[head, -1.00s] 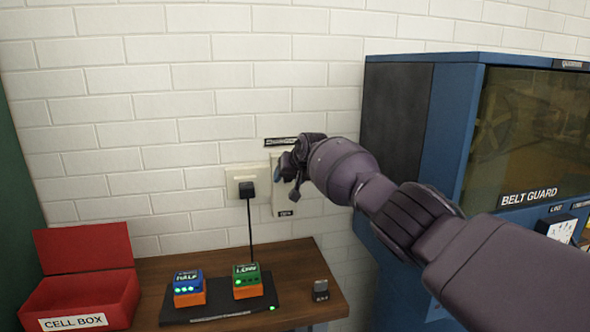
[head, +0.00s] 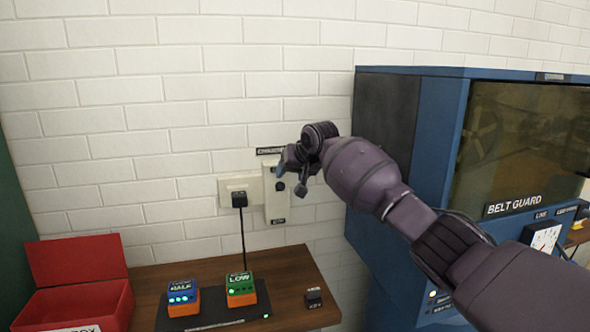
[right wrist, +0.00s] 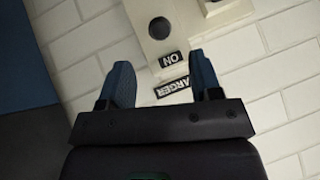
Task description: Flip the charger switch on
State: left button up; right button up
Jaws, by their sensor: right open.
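The charger switch is a pale plate (head: 277,210) on the brick wall with a dark round knob (head: 280,186). In the right wrist view the knob (right wrist: 160,28) sits close to the ON label (right wrist: 170,60); I cannot tell which way it is set. The CHARGER label (right wrist: 172,87) is on the wall beside the plate, between my fingertips in that view. My right gripper (head: 290,178) is open and empty, in front of the plate's upper right part and apparently apart from the knob. My left gripper is not in view.
A wall socket (head: 228,188) with a black plug (head: 239,199) is left of the switch. A red box (head: 75,260) is at left; a blue machine (head: 400,100) stands at right.

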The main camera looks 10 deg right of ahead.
jog(key=shift+v, duration=1.05)
jog(key=a+r+n+t+y, duration=0.2)
jog(key=a+r+n+t, duration=0.35)
jog(key=r, duration=0.25)
jog(key=s+d+f+t, duration=0.2)
jog(key=s+d+f, duration=0.1)
jog(key=s+f, duration=0.75)
jog(key=s+d+f+t, duration=0.1)
jog(key=s+d+f, duration=0.2)
jog(key=s+f, duration=0.75)
jog(key=s+d+f+m+g+h, duration=0.1)
jog(key=s+d+f, duration=0.2)
jog(key=s+f, duration=0.6)
jog(key=s+d+f+m+g+h, duration=0.2)
jog(key=s+d+f, duration=0.1)
jog(key=s+f, duration=0.7)
jog(key=s+d+f+m+g+h, duration=0.1)
jog(key=s+d+f+g+h, duration=0.1)
jog(key=s+f, duration=0.7)
jog(key=shift+s+d+f, duration=0.25)
jog(key=shift+d+f, duration=0.2)
jog(key=shift+d, duration=0.25)
